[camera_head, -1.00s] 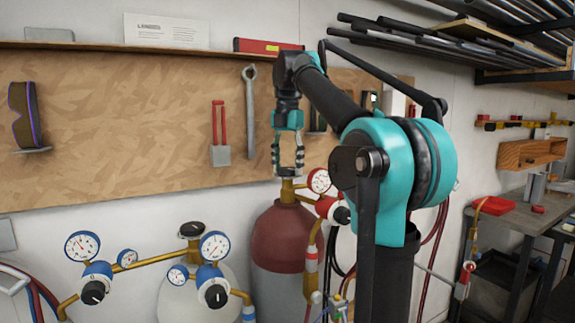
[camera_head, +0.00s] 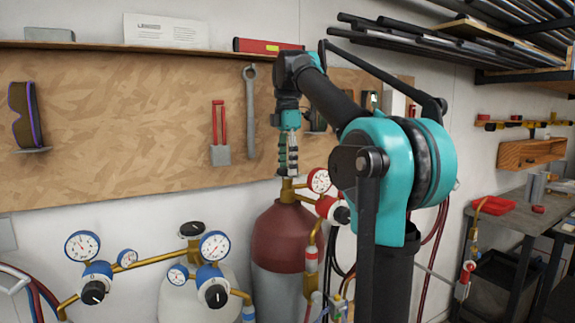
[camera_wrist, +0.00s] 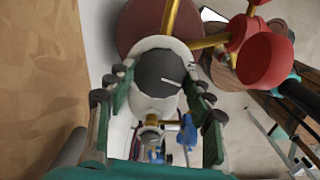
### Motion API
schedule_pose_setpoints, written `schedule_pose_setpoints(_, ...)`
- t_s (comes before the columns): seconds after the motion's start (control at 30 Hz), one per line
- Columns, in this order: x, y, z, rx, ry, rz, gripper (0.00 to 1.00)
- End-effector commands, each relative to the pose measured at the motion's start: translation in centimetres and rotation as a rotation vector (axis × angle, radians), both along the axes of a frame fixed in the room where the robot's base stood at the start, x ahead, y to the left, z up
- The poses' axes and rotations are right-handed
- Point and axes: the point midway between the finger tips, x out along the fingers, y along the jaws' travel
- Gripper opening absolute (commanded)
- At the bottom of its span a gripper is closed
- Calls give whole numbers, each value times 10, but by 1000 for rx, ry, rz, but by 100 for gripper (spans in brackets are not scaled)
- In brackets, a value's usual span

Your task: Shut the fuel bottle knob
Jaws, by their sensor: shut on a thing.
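The fuel bottle (camera_head: 280,232) is a maroon and grey cylinder standing against the wall in the head view, with a brass valve (camera_head: 288,191) on top. My gripper (camera_head: 288,173) points straight down over that valve, its fingers seen nearly edge-on. In the wrist view the knob (camera_wrist: 160,76) is a dark round cap with a white line. The fingers of my gripper (camera_wrist: 158,88) lie on both sides of it, shut on the knob. The knob is mostly hidden by the fingers in the head view.
A red regulator (camera_head: 330,207) with a gauge (camera_head: 318,181) sits close right of the valve. A pale bottle (camera_head: 180,298) with blue gauges stands at left. A wrench (camera_head: 250,112) and a red-handled tool (camera_head: 221,135) hang on the wooden board (camera_head: 110,130) behind.

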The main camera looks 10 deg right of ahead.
Motion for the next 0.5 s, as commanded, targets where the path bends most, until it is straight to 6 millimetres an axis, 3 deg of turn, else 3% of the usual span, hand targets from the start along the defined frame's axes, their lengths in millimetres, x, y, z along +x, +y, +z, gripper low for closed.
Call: schedule_pose_setpoints(0.5,0,0,0,0,-1,-490,24)
